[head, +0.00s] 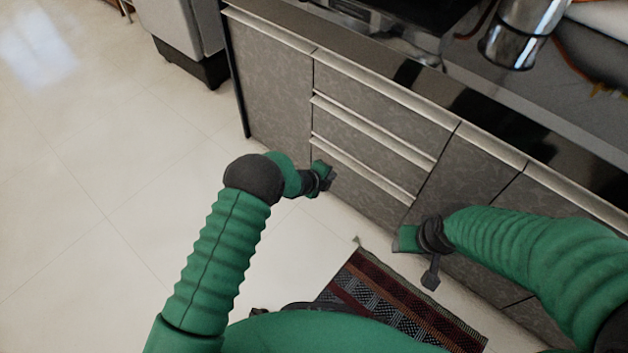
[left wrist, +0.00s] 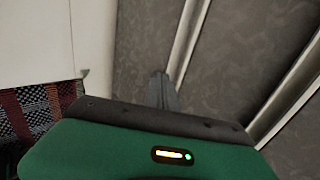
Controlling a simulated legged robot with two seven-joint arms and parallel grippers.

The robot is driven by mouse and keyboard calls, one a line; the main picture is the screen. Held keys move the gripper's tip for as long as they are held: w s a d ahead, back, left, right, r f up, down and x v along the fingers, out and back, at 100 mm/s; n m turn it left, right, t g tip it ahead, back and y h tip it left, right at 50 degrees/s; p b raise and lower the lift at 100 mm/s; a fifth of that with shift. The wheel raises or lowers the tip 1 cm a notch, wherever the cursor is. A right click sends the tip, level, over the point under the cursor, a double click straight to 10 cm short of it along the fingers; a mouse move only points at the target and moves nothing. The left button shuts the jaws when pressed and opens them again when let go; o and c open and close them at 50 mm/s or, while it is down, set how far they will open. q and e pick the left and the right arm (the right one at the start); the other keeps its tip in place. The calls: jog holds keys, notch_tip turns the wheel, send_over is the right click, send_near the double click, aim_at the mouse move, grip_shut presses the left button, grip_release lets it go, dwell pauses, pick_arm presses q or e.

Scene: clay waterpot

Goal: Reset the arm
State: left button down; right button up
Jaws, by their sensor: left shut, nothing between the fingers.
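My left arm, green with dark joints, comes in from the left in the head view. Its gripper (head: 328,178) is small there, in front of the grey drawer fronts. In the left wrist view the left gripper's fingers (left wrist: 160,92) are together and empty, with a drawer front behind them. My right arm comes in from the right in the head view. Its dark gripper (head: 431,274) hangs low in front of the cabinet, above the floor by the rug. It is too small to tell whether it is open or shut.
Grey cabinets with drawers (head: 375,130) run along the right under a dark counter (head: 440,90). A shiny metal pot (head: 522,30) stands on the counter. A patterned rug (head: 385,300) lies on the floor. The pale tiled floor (head: 90,190) at left is clear.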

pick_arm(q)
jog(key=s+a+r+n+y+p, duration=0.2)
jog(key=s+a+r+n, duration=0.35)
jog(key=a+r, duration=0.2)
jog(key=s+a+r+n+y+p, duration=0.1)
jog(key=s+a+r+n+y, duration=0.25)
jog(key=a+r+n, duration=0.45)
jog(key=s+a+r+n+g, duration=0.2)
jog(key=s+r+n, duration=0.15)
jog(key=s, duration=0.35)
jog(key=s+a+r+n+g, duration=0.1)
jog(key=s+r+n, duration=0.1)
jog(key=s+n, duration=0.35)
jog(key=s+a+r+n+g, duration=0.2)
jog(key=s, duration=0.6)
jog(key=w+p+v, duration=0.3)
jog(key=p+v, duration=1.3)
jog(key=w+r+p+v, duration=0.1)
jog(key=w+p+v, duration=0.1)
jog(key=p+v, duration=1.4)
jog(key=shift+w+d+r+n, duration=0.25)
jog(key=shift+w+d+n, duration=0.15)
jog(key=shift+d, duration=0.15)
pick_arm(e)
notch_tip(320, 180, up, 36)
jog(key=d, duration=0.1)
jog(key=shift+f, duration=0.2)
